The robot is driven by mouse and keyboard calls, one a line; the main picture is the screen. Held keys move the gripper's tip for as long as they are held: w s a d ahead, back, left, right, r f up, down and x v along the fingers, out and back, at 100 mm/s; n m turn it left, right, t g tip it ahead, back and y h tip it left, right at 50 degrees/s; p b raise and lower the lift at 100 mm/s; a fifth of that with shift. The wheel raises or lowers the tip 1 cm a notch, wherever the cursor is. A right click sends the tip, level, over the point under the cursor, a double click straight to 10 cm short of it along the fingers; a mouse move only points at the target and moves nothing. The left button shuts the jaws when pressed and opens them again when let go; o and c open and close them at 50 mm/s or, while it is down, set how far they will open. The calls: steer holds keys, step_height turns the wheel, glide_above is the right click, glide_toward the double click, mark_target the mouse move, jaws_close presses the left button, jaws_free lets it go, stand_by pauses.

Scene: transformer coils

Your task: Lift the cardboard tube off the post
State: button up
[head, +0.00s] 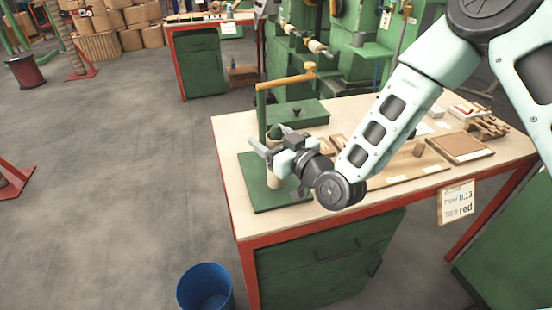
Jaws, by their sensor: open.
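The cardboard tube (273,181) is a small beige cylinder standing upright over the green base plate (247,172) near the table's left end. Its upper part is hidden behind my gripper. A dark green rounded top (274,131), which looks like the post's end, shows just above the gripper. My gripper (265,152) is open and roughly level, its grey fingers pointing left at the height of the tube's upper part. The fingers appear to lie on either side of the tube. I cannot tell whether they touch it.
A green upright (262,115) with an orange arm (286,81) stands just behind the tube. A green box (298,113) lies behind my gripper. Wooden pieces and boards (460,146) fill the table's right. A blue bin (205,288) stands on the floor in front.

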steer(key=c, duration=1.3)
step_height(320, 180, up, 28)
steer(key=p, duration=0.1)
step_height(320, 180, down, 9)
steer(key=p, duration=1.1)
